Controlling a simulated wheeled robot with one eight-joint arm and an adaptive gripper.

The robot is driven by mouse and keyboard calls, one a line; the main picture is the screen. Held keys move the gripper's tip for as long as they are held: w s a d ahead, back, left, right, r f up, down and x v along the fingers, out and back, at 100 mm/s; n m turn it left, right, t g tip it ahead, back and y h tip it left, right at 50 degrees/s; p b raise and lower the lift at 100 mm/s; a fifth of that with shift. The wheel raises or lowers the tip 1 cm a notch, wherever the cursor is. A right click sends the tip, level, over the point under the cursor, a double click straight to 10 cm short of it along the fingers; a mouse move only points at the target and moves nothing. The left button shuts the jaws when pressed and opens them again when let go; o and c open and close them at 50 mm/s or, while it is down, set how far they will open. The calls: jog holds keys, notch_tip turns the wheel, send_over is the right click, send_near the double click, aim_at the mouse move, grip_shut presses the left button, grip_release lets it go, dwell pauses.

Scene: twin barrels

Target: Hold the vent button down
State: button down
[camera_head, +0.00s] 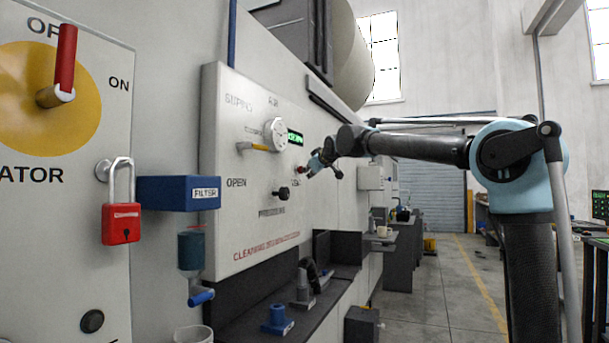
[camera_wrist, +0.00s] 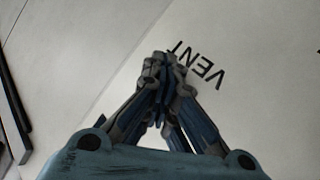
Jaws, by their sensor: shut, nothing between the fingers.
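My gripper (camera_head: 311,171) is shut, with its fingertips together and nothing between them, up against the white air panel (camera_head: 225,110). A small red spot, which looks like the vent button (camera_head: 302,169), shows right beside the fingertips in the head view. In the wrist view the closed fingertips (camera_wrist: 160,62) lie just left of the black VENT lettering (camera_wrist: 207,65) on the panel. The button is hidden behind the fingers there. I cannot tell whether the fingertips touch it or whether it is pressed in.
The panel also carries a round gauge (camera_head: 276,133), a green display (camera_head: 295,138), a yellow-handled valve (camera_head: 255,147) and a black knob (camera_head: 282,193). A red padlock (camera_head: 121,223) and a blue filter block (camera_head: 180,192) are at left. Dark shelves jut out below. The floor at right is open.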

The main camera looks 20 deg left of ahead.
dwell(0.8)
jog(key=shift+d, duration=0.9)
jog(key=shift+s+d, duration=0.15)
jog(key=shift+d, duration=1.1)
jog(key=shift+s+d, duration=0.1)
jog(key=shift+d, duration=1.15)
